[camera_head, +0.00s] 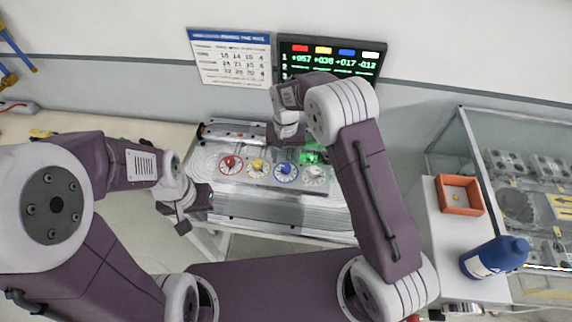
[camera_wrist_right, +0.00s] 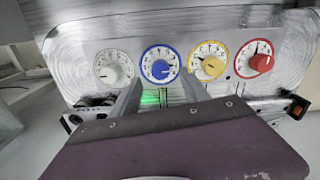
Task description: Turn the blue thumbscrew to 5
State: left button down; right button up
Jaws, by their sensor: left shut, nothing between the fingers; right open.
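The blue thumbscrew (camera_head: 286,172) sits in a white dial with a blue ring on the silver panel (camera_head: 240,200), between the yellow and white dials. It also shows in the right wrist view (camera_wrist_right: 160,66), uncovered. My right gripper (camera_wrist_right: 160,84) is open, with its fingers pointing toward the blue dial and nothing between them. In the head view my right wrist hangs over the back of the panel and the fingers are hard to make out. My left gripper (camera_head: 183,224) is shut and empty, low at the panel's left front edge.
Red (camera_head: 230,165), yellow (camera_head: 258,168) and white (camera_head: 315,176) thumbscrews share the row. A display (camera_head: 330,60) on the wall shows a blue figure that looks like +017. An orange tray (camera_head: 459,196) and blue bottle (camera_head: 495,257) stand on the right.

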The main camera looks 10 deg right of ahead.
aim_at(286, 166)
notch_tip(286, 166, down, 6)
jog(key=shift+r+p, duration=0.1)
jog(key=shift+p, duration=0.4)
grip_shut()
jog(key=shift+w, duration=0.1)
jog(key=n+b, duration=0.1)
jog(key=n, duration=1)
jog(key=shift+d+n, duration=0.1)
jog(key=shift+n, duration=0.2)
jog(key=shift+w+r, duration=0.1)
grip_release()
